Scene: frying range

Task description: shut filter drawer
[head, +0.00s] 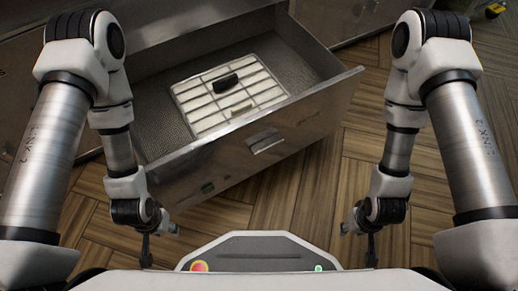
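The filter drawer (318,103) is a metal drawer pulled well out of the steel range, at a slant in the head view. A white grid filter (213,112) lies inside on its mesh floor, with a dark handle-like piece on top. A recessed pull (266,142) shows on its front panel. My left gripper (146,262) hangs low at the left, in front of the drawer's near corner and apart from the pull. My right gripper (371,262) hangs low at the right, clear of the drawer. Both fingertips are small and partly hidden by my base.
The steel range front (185,22) runs behind the drawer. Wooden floor (310,190) is clear between the drawer front and my base, and to the right. A small yellow-and-black object (495,10) sits far off at the top right.

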